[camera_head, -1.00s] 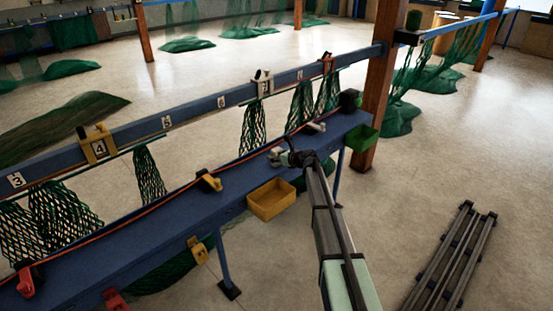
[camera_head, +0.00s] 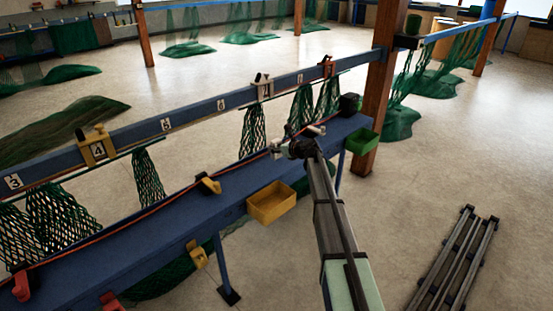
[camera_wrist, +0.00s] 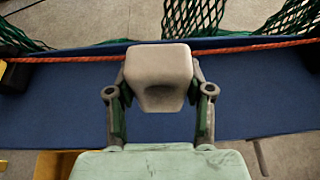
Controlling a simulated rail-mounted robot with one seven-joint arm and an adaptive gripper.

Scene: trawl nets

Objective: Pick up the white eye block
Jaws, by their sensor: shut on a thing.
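The white eye block (camera_wrist: 158,65) is between the fingers of my gripper (camera_wrist: 158,92) in the wrist view. The fingers sit on its left and right sides, and it is a pale block with rounded edges and a recess in its near face. In the head view my gripper (camera_head: 284,149) is over the far part of the blue bench, with a pale shape, likely the block, at its left end. My arm hides part of this area. The gap between block and bench is hard to judge.
The blue bench (camera_head: 135,232) carries a yellow block (camera_head: 209,184) and an orange rope. A numbered rail (camera_head: 205,110) with hanging green nets runs behind it. A yellow bin (camera_head: 270,203) and green bin (camera_head: 361,142) hang at its front. A wooden post (camera_head: 383,90) stands at right.

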